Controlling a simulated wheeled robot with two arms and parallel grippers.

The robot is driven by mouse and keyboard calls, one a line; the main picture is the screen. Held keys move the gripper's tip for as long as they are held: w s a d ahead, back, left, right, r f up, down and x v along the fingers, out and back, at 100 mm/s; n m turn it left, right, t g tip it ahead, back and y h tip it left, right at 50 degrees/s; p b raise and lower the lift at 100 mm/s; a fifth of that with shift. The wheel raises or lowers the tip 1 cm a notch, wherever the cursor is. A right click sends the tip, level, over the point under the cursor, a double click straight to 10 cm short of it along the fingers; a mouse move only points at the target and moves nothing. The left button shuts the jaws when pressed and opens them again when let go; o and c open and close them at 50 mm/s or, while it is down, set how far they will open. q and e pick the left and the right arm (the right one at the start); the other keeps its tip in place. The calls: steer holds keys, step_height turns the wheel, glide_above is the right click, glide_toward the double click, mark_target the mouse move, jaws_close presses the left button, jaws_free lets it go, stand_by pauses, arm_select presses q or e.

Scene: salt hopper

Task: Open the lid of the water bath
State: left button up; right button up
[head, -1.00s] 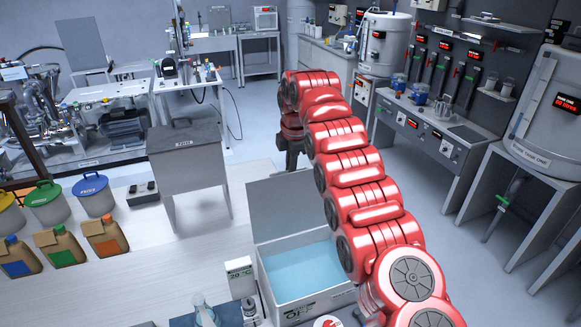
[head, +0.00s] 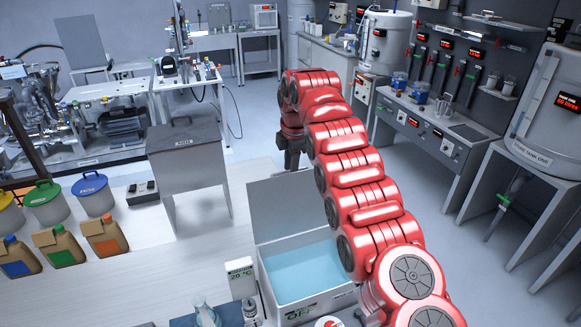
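The water bath (head: 266,281) is a white box at the bottom centre of the head view, with blue water showing inside. Its pale lid (head: 285,212) stands raised at the back edge of the box, so the top is open. My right arm reaches over from the lower right and covers the right side of the bath and part of the lid. My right gripper (head: 292,160) is small and dark, behind the lid's upper edge in the picture. Whether it touches the lid or is open cannot be made out. My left gripper is out of view.
A temperature display (head: 241,275) reading about 20 °C and a glass flask (head: 204,312) stand left of the bath. A grey lidded bin (head: 186,160) stands behind to the left. Buckets and jugs line the left.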

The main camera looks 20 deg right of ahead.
step_height(320, 180, up, 12)
steer(key=s+p, duration=0.2)
steer(key=p, duration=0.2)
steer(key=shift+s+p, duration=0.2)
steer(key=shift+p, duration=0.15)
steer(key=shift+f, duration=0.15)
